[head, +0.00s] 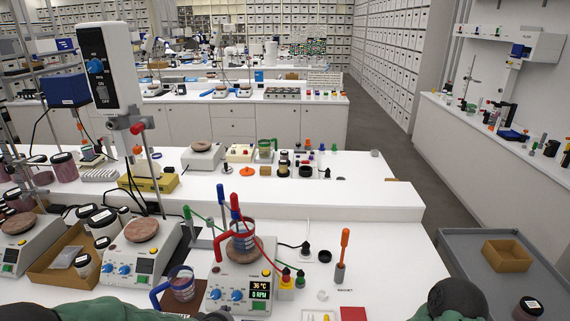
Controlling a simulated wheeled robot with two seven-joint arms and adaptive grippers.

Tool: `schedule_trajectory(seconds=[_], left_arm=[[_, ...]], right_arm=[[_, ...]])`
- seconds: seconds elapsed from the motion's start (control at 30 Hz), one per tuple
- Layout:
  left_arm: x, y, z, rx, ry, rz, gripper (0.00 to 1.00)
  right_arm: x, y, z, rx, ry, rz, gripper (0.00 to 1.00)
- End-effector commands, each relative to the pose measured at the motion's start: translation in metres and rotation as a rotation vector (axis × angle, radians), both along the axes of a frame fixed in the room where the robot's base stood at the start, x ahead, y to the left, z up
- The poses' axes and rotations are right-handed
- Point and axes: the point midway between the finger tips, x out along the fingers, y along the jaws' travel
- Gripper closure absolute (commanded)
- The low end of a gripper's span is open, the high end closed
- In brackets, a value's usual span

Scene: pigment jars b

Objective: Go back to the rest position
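Only parts of my two arms show, at the bottom edge of the head view. My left arm's dark green link (115,309) lies low at the left, and a dark part at its right end is cut off by the edge. My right arm's dark rounded link (452,299) is low at the right, in front of the bench's right end. Neither gripper's fingers can be seen, so I cannot tell whether they hold anything.
The white bench (385,262) carries a hotplate (240,280) with a red-handled beaker (242,236), a blue-handled mug (181,284), a cardboard tray (50,262) of jars and an orange-handled tool (343,252). A grey cart (470,247) with a cardboard box (507,256) stands at right.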

Motion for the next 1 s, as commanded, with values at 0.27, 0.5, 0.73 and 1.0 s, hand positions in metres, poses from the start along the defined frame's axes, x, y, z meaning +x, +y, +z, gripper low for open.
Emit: schedule_trajectory(seconds=[0.27, 0.5, 0.73, 1.0], left_arm=[[-0.049, -0.016, -0.116, 0.034, 0.191, -0.171, 0.48], [-0.107, -0.036, -0.199, 0.017, 0.343, -0.327, 0.48], [-0.171, -0.058, -0.261, -0.037, 0.471, -0.471, 0.48], [-0.212, -0.073, -0.289, -0.085, 0.537, -0.557, 0.48]], right_arm=[[0.0, 0.0, -0.022, 0.0, 0.0, 0.0, 0.48], [0.0, 0.0, -0.038, 0.0, 0.0, 0.0, 0.48], [0.0, 0.0, -0.052, 0.0, 0.0, 0.0, 0.48], [0.0, 0.0, -0.059, 0.0, 0.0, 0.0, 0.48]])
